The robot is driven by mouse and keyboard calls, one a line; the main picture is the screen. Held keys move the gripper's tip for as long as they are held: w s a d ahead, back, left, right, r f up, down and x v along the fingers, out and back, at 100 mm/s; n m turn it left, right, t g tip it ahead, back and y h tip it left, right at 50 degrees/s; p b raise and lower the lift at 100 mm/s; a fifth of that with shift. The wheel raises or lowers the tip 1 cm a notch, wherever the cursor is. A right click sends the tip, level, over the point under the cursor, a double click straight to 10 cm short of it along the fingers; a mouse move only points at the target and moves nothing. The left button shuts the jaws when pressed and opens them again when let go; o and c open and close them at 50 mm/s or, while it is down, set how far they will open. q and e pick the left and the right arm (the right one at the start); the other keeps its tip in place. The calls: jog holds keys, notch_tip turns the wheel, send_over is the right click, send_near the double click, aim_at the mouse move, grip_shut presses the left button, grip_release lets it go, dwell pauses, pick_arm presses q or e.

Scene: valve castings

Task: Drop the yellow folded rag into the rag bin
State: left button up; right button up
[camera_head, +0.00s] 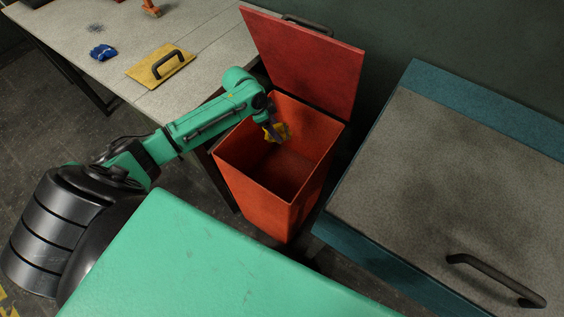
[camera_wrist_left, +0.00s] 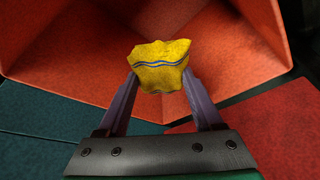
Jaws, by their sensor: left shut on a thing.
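The yellow folded rag (camera_head: 281,132) is held at the end of my left arm, over the opening of the rag bin. In the left wrist view the rag (camera_wrist_left: 161,66) shows blue stripes, between the two fingers of my left gripper (camera_wrist_left: 160,84). My left gripper (camera_head: 271,129) is shut on it. The rag bin (camera_head: 263,197) is red and square, with its lid (camera_head: 310,62) standing open at the back. Its red inner walls (camera_wrist_left: 75,55) fill the upper part of the left wrist view. My right gripper is out of view.
A grey table (camera_head: 215,62) at upper left carries a yellow board with a black handle (camera_head: 160,68) and a blue cloth-like item (camera_head: 103,52). A teal-edged bench (camera_head: 490,105) with a black handle (camera_head: 495,278) stands close to the bin's right.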

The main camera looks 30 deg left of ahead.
pick_arm(q)
jog(key=shift+a+f, duration=0.1)
jog(key=shift+f, duration=0.3)
jog(key=shift+s+r, duration=0.1)
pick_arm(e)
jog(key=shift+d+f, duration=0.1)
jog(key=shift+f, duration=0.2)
pick_arm(q)
jog(key=o, duration=1.3)
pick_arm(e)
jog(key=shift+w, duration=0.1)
pick_arm(q)
jog(key=shift+o, duration=0.2)
jog(key=shift+r, duration=0.1)
jog(key=v, duration=1.4)
jog(key=shift+r, duration=0.15)
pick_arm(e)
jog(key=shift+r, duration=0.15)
pick_arm(q)
jog(key=shift+a, duration=0.1)
